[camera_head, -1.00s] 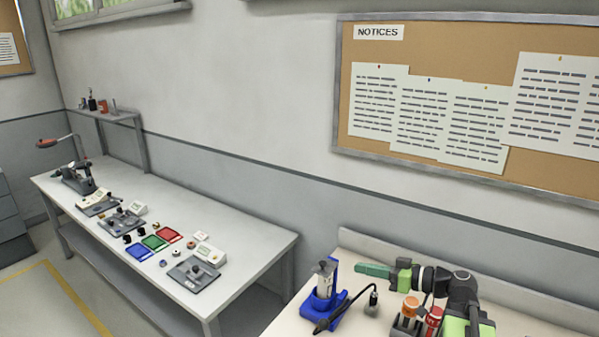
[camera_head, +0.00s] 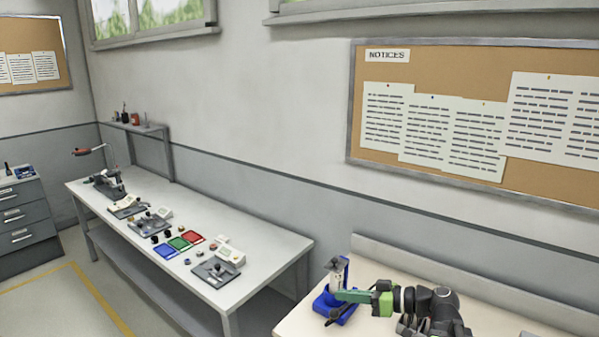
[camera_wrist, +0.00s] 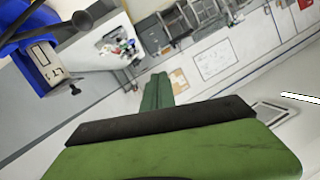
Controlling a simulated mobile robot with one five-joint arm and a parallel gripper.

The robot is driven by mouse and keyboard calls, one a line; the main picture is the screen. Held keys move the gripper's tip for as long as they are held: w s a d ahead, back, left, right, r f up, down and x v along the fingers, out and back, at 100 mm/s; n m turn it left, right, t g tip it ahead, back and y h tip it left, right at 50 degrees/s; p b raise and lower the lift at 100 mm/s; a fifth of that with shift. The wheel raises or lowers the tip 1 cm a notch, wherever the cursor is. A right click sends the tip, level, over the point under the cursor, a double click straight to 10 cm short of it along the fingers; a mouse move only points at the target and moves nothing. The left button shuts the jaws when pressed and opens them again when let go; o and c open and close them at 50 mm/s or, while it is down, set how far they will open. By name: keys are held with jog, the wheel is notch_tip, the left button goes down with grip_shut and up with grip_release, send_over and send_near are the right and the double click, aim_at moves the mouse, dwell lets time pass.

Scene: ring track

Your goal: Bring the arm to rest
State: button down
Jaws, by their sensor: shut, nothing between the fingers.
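My gripper (camera_head: 352,296) is at the lower right in the head view, over the near bench. Its green fingers are together and empty, pointing left. In that view the fingertips overlap the blue stand (camera_head: 336,304), which holds a grey-white tool; I cannot tell whether they touch. In the wrist view the closed green fingers (camera_wrist: 157,92) show at the centre, with the blue stand (camera_wrist: 28,32) at the upper left. My dark arm links lie to the right of the gripper and hide part of the bench.
The near bench (camera_head: 500,310) has a raised back edge along the wall. A second bench (camera_head: 270,243) at the left carries blue, green and red trays and several devices. Grey drawers (camera_head: 28,222) stand at the far left. A notice board (camera_head: 480,60) hangs above.

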jog(key=s+a+f+m+g+h, duration=0.1)
jog(key=s+a+f+g+h, duration=0.2)
jog(key=f, duration=0.4)
jog(key=s+a+f+g+h, duration=0.2)
jog(key=a+f+h, duration=0.15)
jog(key=f, duration=0.35)
jog(key=s+d+f+m+g+h, duration=0.1)
jog(key=d+f+m+h, duration=0.3)
jog(key=d+m+h, duration=0.3)
jog(key=d+m, duration=0.1)
jog(key=d, duration=0.2)
jog(key=shift+s+d+f+m, duration=0.2)
jog(key=shift+s+d+m, duration=0.1)
jog(key=shift+s+d, duration=0.1)
